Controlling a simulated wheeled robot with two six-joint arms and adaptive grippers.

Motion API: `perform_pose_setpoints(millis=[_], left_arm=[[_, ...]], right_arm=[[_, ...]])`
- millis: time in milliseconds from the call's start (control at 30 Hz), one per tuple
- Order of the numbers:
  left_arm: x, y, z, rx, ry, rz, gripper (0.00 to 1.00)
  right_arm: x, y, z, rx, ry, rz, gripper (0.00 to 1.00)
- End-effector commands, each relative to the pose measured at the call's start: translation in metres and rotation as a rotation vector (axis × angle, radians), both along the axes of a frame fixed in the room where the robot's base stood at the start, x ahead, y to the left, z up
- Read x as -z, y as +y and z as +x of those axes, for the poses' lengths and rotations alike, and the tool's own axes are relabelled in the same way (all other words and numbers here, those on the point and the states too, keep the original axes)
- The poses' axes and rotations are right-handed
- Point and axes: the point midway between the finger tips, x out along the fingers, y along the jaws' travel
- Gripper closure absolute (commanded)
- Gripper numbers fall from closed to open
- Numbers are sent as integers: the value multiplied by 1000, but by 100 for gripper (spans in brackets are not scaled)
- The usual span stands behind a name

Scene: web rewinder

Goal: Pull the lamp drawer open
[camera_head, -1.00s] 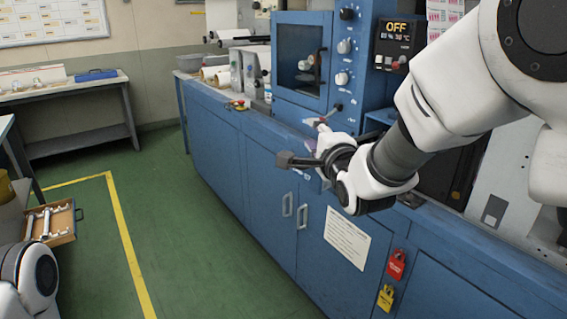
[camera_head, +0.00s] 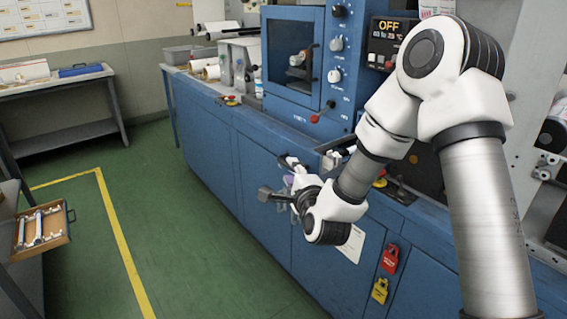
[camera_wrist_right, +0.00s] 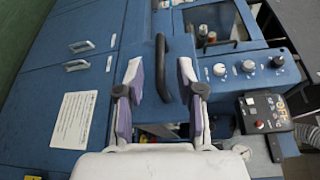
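A dark bar handle (camera_wrist_right: 162,68) stands out from the blue machine front in the right wrist view; I take it for the lamp drawer's handle. My right gripper (camera_head: 273,177) is at the machine front, just below the counter edge, in the head view. In the wrist view its two padded fingers (camera_wrist_right: 160,76) are apart, one on each side of the handle, with gaps visible. I cannot tell how deep the handle sits between them. The drawer front is mostly hidden by the hand in the head view. My left gripper is out of view.
A windowed blue cabinet (camera_head: 292,60) and a control box marked OFF (camera_head: 390,42) stand above the counter. A wooden tray with white tubes (camera_head: 68,238) is at left. The green floor before the machine is clear.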

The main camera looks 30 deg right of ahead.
Motion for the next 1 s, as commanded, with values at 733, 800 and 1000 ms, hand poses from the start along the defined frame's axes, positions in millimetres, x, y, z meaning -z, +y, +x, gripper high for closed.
perform_pose_setpoints(millis=[733,800,1000], left_arm=[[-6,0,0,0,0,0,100],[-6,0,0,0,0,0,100],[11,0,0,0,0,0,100]], right_arm=[[3,-11,37,-1,0,0,100],[3,-11,37,-1,0,0,100],[8,4,37,-6,1,-4,100]])
